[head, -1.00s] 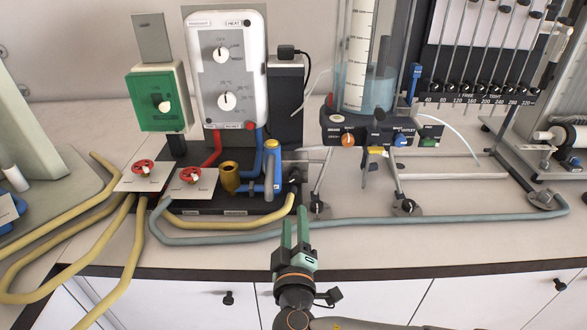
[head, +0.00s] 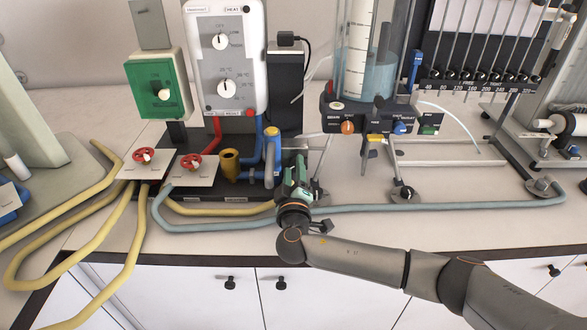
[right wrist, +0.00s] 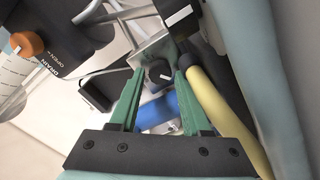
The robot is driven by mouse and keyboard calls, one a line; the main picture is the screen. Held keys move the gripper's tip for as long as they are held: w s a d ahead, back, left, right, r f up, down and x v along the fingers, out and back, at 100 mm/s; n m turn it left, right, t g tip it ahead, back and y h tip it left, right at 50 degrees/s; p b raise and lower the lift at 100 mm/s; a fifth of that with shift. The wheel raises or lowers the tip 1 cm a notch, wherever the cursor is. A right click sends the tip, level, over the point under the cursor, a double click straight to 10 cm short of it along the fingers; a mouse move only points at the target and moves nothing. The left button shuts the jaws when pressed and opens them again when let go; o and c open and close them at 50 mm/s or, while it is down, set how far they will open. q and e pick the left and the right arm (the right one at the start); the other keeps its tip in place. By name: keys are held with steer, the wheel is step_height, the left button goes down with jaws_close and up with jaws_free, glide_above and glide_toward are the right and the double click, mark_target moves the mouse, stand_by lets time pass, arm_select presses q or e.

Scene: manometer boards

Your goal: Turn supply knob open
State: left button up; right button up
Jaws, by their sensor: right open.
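My right gripper (head: 297,166) is at the front of the bench, beside the right end of the dark heater base (head: 235,196). In the right wrist view, its two green fingers (right wrist: 158,75) are apart with nothing held. A small black knob (right wrist: 160,73) with a white mark, on a grey bracket, shows between and beyond the fingertips; contact is not visible. In the head view my gripper hides that spot. No supply label is readable on the knob. My left gripper is not in view.
The orange drain knob (head: 348,127) is on the cylinder's dark base, right of my gripper. Red valve wheels (head: 191,162) stand left. A yellow hose (right wrist: 222,112) runs close to my right finger. A grey-blue hose (head: 430,207) crosses the bench front.

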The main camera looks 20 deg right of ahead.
steer(key=shift+w, duration=0.15)
steer(key=shift+c, duration=0.2)
jaws_close()
